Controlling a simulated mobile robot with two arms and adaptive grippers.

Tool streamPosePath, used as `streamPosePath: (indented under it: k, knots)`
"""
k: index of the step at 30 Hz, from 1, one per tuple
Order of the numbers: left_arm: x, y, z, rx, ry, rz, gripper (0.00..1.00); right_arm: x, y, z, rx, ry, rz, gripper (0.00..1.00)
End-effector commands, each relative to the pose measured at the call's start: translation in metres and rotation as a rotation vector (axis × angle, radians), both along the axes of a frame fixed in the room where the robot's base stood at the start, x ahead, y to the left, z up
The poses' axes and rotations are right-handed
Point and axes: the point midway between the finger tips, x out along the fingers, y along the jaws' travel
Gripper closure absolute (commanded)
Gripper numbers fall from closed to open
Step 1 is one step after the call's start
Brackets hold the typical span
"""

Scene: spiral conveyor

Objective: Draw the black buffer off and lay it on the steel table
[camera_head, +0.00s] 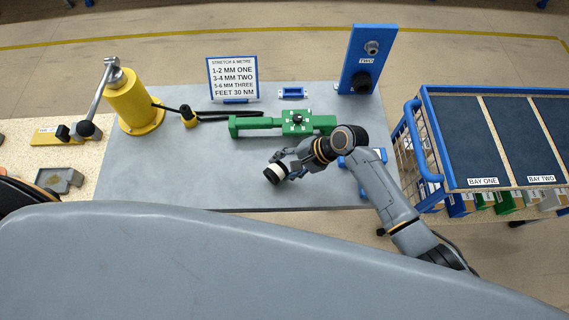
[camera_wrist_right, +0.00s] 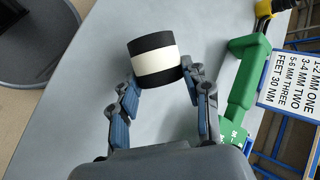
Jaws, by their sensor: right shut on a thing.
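The black buffer (camera_head: 275,173) is a short black cylinder with a wide white band. It also shows in the right wrist view (camera_wrist_right: 153,61). My right gripper (camera_head: 288,168) is shut on it, with one finger on each side. The buffer is over the front middle of the grey steel table (camera_head: 205,180). I cannot tell whether it touches the tabletop. My left gripper is not in view.
A green fixture (camera_head: 250,124) lies behind the buffer. A blue stand (camera_head: 375,40) labelled TWO carries a black round part (camera_head: 361,82). A yellow post (camera_head: 135,105) stands left, a blue bay cart (camera_head: 480,135) right. The left front tabletop is clear.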

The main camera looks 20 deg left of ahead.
Motion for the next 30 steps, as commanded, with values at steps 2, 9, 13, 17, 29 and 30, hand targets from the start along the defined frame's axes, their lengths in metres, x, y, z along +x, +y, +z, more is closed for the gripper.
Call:
streamPosePath:
  k: [2, 9, 13, 17, 29, 30]
  knots:
    - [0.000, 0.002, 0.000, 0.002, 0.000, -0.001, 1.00, 0.000, 0.000, 0.000, 0.001, 0.000, 0.000, 0.91]
    - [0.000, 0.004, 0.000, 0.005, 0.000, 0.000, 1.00, 0.000, 0.000, 0.000, 0.001, 0.000, 0.000, 0.91]
    - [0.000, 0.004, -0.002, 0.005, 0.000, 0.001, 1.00, 0.000, 0.000, -0.002, 0.000, 0.001, 0.001, 0.91]
    - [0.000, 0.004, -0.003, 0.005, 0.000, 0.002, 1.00, 0.000, 0.000, -0.005, 0.001, 0.000, 0.000, 0.91]
    - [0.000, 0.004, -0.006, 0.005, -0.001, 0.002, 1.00, 0.000, 0.000, -0.010, 0.000, 0.001, 0.001, 0.28]
    - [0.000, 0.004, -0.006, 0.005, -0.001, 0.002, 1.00, 0.000, 0.000, -0.010, 0.000, 0.001, 0.001, 0.26]
